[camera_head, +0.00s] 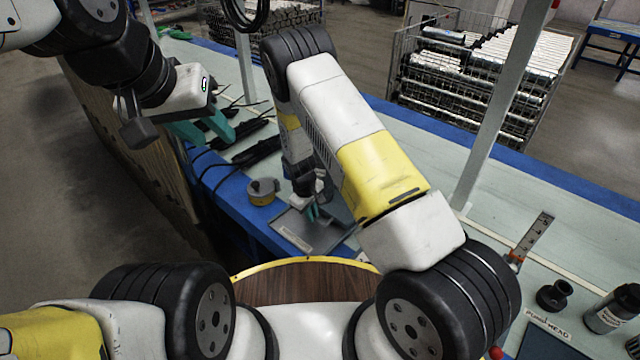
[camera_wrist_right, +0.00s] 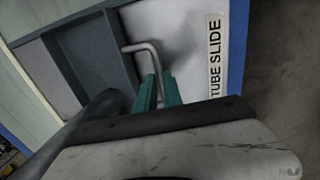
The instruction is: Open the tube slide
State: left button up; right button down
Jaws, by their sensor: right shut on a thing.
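The tube slide (camera_head: 290,222) is a grey plate at the blue edge of the bench, with a printed label. In the right wrist view its "TUBE SLIDE" label (camera_wrist_right: 215,58) stands beside a bent metal handle (camera_wrist_right: 143,46). My right gripper (camera_head: 313,211) reaches down over the slide. Its green fingers (camera_wrist_right: 158,92) are shut on the handle, whose lower end runs between them. My left gripper (camera_head: 205,130) is open and empty, held up at the left, apart from the slide.
A yellow-and-grey round container (camera_head: 262,191) stands left of the slide. Black tools (camera_head: 255,150) lie behind it. A pale post (camera_head: 500,110) rises at the right, near a small black part (camera_head: 553,295) and a dark bottle (camera_head: 612,310).

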jog(key=shift+s+a, duration=1.9)
jog(key=c, duration=1.5)
grip_release()
jog(key=r, duration=0.5)
jog(key=s+a+r, duration=0.1)
jog(key=r, duration=0.1)
jog(key=shift+r, duration=0.35)
